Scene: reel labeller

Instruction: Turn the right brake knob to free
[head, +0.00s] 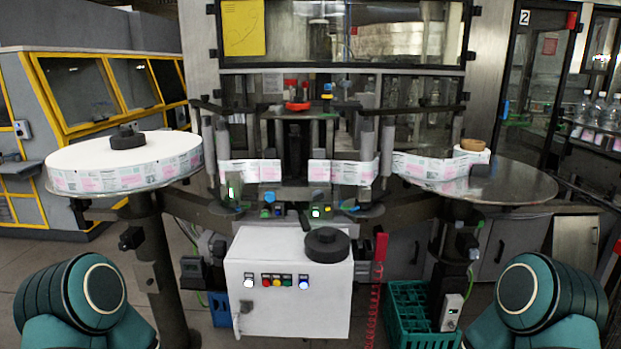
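A right label reel stand has a shiny round plate (520,186) on a post at the right. A small black knob-like part (467,242) sits on that post below the plate; I take it for the right brake knob, but its setting is too small to read. A similar black part (131,238) is on the left post. A brown core (473,145) sits above a small white roll at the plate's back left edge. Teal links of my two arms show at the bottom corners. Neither gripper is in view.
A full label reel (123,167) with a black hub lies on the left plate. A white control cabinet (285,290) with lit buttons stands centrally, a black disc (327,245) on top. A green crate (408,325) and a red coiled cord (373,310) are right of it.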

